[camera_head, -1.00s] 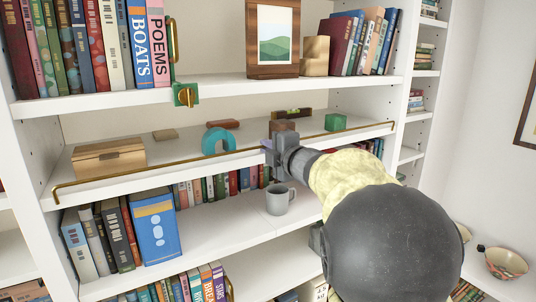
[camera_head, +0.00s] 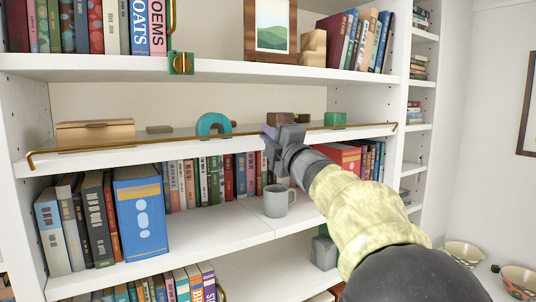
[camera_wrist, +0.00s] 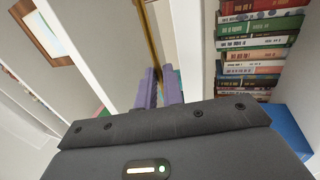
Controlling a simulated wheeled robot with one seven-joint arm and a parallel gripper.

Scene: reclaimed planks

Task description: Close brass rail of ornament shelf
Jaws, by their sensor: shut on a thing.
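The brass rail (camera_head: 100,148) runs along the front of the ornament shelf (camera_head: 90,160), with a bent end at each side. My gripper (camera_head: 272,132) is at the rail right of its middle and is shut on it. In the wrist view the purple fingertips (camera_wrist: 159,88) flank the rail (camera_wrist: 150,35), which runs up and away from between them. The contact itself is partly hidden. Behind the rail stand a wooden box (camera_head: 95,133), a teal arch (camera_head: 213,124) and a green block (camera_head: 335,119).
A grey mug (camera_head: 278,201) stands on the shelf below, just under my gripper. Books (camera_head: 140,215) fill much of that shelf. A green block with a brass knob (camera_head: 181,63) sits at the edge of the shelf above. Bowls (camera_head: 465,254) lie at the lower right.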

